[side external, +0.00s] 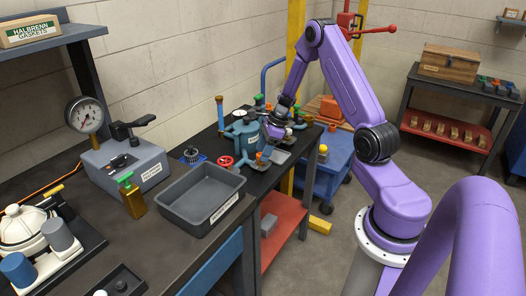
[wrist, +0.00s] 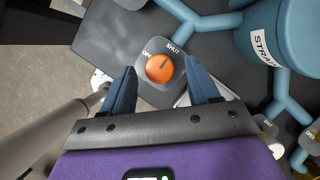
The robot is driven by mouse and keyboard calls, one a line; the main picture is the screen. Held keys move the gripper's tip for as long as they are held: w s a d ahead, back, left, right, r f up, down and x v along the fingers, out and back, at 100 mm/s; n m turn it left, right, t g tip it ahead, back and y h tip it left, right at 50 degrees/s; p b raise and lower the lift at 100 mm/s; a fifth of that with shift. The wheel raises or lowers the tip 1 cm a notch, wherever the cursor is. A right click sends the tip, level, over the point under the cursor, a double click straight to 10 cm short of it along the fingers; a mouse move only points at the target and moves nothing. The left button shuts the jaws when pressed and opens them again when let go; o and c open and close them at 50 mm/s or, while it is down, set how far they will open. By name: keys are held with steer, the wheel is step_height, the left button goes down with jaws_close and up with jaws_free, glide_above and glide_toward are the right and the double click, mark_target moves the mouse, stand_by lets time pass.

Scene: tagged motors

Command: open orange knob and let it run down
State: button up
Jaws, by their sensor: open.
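The orange knob (wrist: 159,72) is round and sits on a grey plate marked "OPE…" at its upper left and "SHUT" at its upper right. A dark line on the knob points up and right, toward "SHUT". My gripper (wrist: 159,64) is open, with one blue finger on each side of the knob and visible gaps between; I cannot tell its height over the knob. In the side view, the knob (side external: 260,155) shows small below my gripper (side external: 268,141), beside the blue strainer vessel (side external: 241,136). The strainer (wrist: 300,35) and its pipes fill the wrist view's upper right.
A small grey tray (side external: 281,157) lies just right of the knob. A red handwheel (side external: 226,162) and a large grey bin (side external: 200,197) stand to the left. Other valves with coloured knobs crowd behind the strainer. The bench edge is close on the right.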

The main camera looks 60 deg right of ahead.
steer(key=shift+w+a+f, duration=0.1)
steer(key=shift+f, duration=0.2)
steer(key=c, duration=1)
